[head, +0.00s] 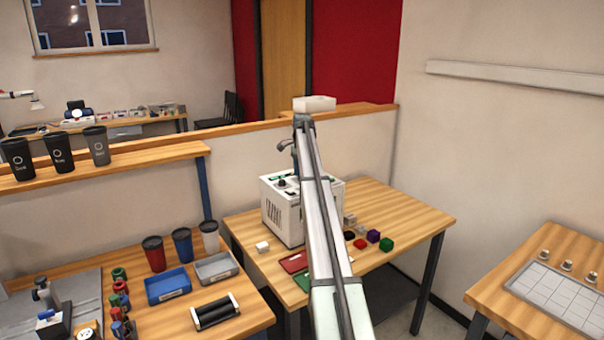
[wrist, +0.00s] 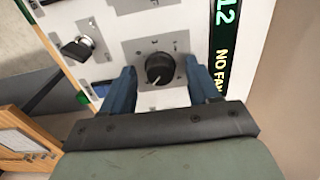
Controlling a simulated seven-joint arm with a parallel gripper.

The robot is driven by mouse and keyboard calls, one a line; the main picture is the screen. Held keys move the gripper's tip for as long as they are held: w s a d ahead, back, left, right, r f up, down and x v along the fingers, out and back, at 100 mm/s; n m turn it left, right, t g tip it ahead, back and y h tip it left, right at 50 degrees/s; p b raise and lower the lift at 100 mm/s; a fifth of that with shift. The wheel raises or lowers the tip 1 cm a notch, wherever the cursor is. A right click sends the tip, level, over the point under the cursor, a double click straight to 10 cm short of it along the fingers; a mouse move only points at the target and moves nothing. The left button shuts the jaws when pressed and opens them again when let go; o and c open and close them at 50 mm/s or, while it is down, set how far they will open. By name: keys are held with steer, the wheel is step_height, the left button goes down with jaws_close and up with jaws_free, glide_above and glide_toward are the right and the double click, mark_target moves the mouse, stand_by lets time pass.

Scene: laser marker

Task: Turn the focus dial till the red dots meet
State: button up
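The focus dial looks to be the black round knob (wrist: 159,69) with a pale pointer line, on a grey square plate in the wrist view. The pointer aims down and slightly left. My gripper (wrist: 157,84) is open, its two blue fingers on either side of the knob with a gap left and right. I cannot tell how close the fingertips are to the panel. The white laser marker (head: 285,215) stands on the wooden table in the head view, partly hidden by my arm. No red dots show in either view.
In the wrist view, a key switch (wrist: 78,48) sits left of the knob, and a dark display (wrist: 224,45) with green text is on the right. Coloured blocks, including a green one (head: 387,244), lie on the table (head: 425,222) right of my arm.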

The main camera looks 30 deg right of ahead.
steer(key=c, duration=1)
steer(key=shift+o, duration=0.2)
steer(key=shift+n, duration=0.3)
steer(key=n, duration=0.4)
steer(key=shift+n, duration=2)
steer(key=o, duration=1)
steer(key=shift+o, duration=0.2)
steer(key=shift+r, duration=0.15)
